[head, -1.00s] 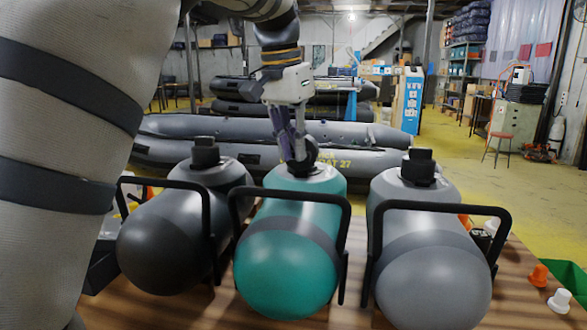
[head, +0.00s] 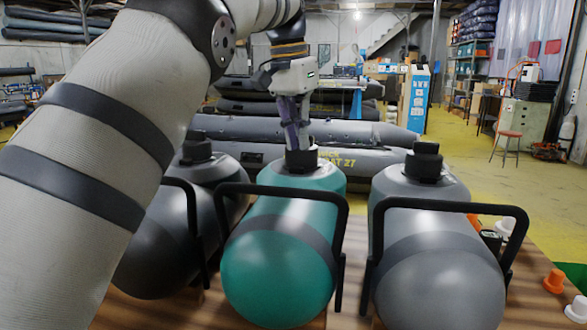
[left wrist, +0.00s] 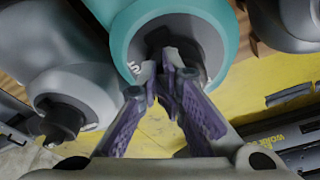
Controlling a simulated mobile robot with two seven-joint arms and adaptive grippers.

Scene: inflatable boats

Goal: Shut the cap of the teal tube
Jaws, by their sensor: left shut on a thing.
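The teal tube (head: 275,265) lies in the middle of a row of three, between two grey tubes. Its black cap (head: 302,158) is at the far end on top, and in the head view it now stands as a short dark cylinder. My left gripper (head: 293,143) reaches down onto the cap from above, its purple-grey fingers closed on it. In the left wrist view the fingertips (left wrist: 166,72) are at the dark cap (left wrist: 196,58) on the teal tube (left wrist: 122,28). The fingers hide part of the cap, so its exact seating is hard to tell. My right gripper is not in view.
A right grey tube (head: 438,270) and a left grey tube (head: 165,245) flank the teal one, each with a black cap. Black handle frames (head: 340,215) rise between them. Orange (head: 554,281) and white (head: 578,308) plugs lie at the right. Inflatable boats stand behind.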

